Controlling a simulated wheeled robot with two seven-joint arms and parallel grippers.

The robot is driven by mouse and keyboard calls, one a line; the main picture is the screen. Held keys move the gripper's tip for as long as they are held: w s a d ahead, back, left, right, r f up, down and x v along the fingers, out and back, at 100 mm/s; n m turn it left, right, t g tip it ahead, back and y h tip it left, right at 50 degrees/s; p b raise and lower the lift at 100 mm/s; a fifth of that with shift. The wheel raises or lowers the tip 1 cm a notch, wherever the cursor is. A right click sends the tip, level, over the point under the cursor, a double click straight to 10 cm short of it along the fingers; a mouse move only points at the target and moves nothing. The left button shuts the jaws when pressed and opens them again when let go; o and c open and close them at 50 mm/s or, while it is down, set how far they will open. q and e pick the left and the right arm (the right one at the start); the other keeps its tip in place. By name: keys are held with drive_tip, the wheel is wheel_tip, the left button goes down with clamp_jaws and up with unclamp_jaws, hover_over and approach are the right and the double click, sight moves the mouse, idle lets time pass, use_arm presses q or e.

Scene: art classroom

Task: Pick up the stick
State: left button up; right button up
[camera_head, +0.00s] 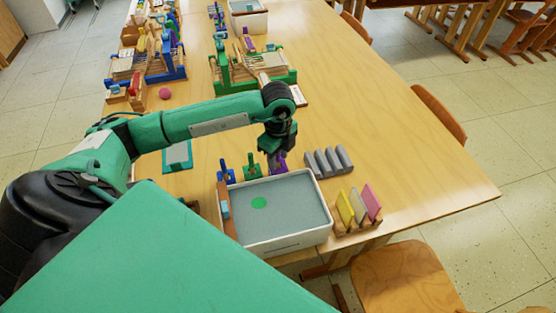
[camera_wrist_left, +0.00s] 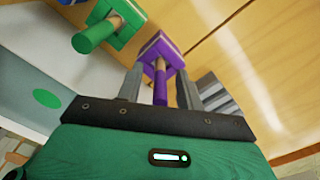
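A purple stick (camera_wrist_left: 160,86) with a purple block-shaped end (camera_wrist_left: 160,52) lies between the spread fingers of my left gripper (camera_wrist_left: 161,88) in the left wrist view. A gap shows on both sides of it. In the head view the left gripper (camera_head: 273,160) points down at the purple piece (camera_head: 281,160), partly hiding it, behind the grey-filled tray. A green piece with a peg (camera_head: 252,168) and a blue one (camera_head: 226,174) stand to its left; the green one also shows in the left wrist view (camera_wrist_left: 97,35). My right gripper is not in view.
The white-rimmed tray (camera_head: 328,222) stands just in front of the gripper. Grey bars (camera_head: 328,162) lie to the right, with a wooden holder (camera_head: 357,226) of coloured plates nearer. The table's right side (camera_head: 400,160) is clear.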

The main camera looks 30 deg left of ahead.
use_arm(q)
clamp_jaws()
drive_tip(key=shift+r, duration=0.15)
